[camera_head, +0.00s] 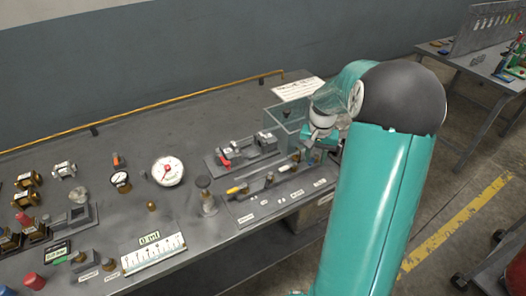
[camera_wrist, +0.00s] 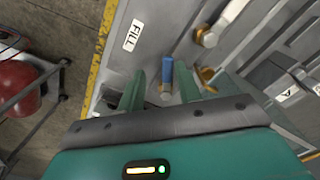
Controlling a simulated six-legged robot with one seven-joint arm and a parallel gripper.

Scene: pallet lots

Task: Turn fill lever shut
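The fill lever is a short blue handle (camera_wrist: 167,74) with a metal end, below and right of a white FILL label (camera_wrist: 133,35) in the wrist view. My gripper (camera_wrist: 163,92) is open, with one green finger on each side of the blue handle. Gaps show between the handle and both fingers; I cannot tell how deep the handle sits between them. In the head view my gripper (camera_head: 322,138) is at the bench's right end, partly hidden by my arm, and the blue handle is not visible there.
A white lever (camera_wrist: 228,20) on a brass pivot is close by on the right in the wrist view. In the head view, a clear tank (camera_head: 290,120), a panel with a yellow-handled lever (camera_head: 237,189), and a dial gauge (camera_head: 168,171) stand on the grey bench (camera_head: 150,125).

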